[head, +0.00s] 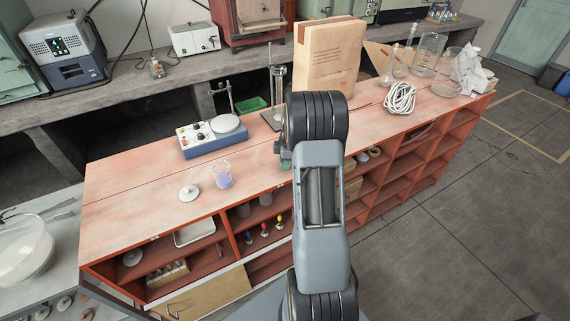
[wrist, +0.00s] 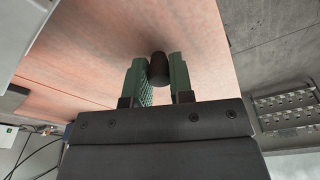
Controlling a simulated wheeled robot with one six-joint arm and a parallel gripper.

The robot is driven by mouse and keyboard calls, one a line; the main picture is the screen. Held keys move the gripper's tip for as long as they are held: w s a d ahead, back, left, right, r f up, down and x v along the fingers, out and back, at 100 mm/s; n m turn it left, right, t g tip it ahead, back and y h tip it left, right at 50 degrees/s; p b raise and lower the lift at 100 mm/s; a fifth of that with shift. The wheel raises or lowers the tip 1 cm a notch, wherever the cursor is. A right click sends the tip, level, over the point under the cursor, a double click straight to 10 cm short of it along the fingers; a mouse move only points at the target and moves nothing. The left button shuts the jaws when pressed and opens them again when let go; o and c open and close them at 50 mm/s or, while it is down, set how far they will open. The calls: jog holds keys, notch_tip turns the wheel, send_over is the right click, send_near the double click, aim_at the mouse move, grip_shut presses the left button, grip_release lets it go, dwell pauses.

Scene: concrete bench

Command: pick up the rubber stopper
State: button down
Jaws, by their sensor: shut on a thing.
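The rubber stopper (wrist: 158,66) is a small dark cylinder. In the wrist view it stands between the two green fingers of my gripper (wrist: 160,80), which is shut on it. The stopper's top end shows just past the fingertips, against the reddish bench top (wrist: 110,45). A soft shadow lies on the wood near it; I cannot tell whether it touches the wood. In the head view my arm hides the stopper and most of my gripper (head: 285,160), with only a bit of green showing near the bench's front edge.
On the bench (head: 130,200), a blue hotplate (head: 200,143), a beaker of purple liquid (head: 222,176) and a white disc (head: 189,193) stand to the left.

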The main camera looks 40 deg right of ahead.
jog(key=shift+r, duration=0.5)
notch_tip(320, 180, up, 2)
jog(key=shift+r, duration=0.2)
jog(key=s+a+r+b, duration=0.1)
jog(key=s+a+r, duration=0.6)
jog(key=s+r, duration=0.4)
jog(key=shift+s+a+r, duration=0.35)
jog(key=shift+a+r, duration=0.05)
jog(key=shift+r, duration=0.4)
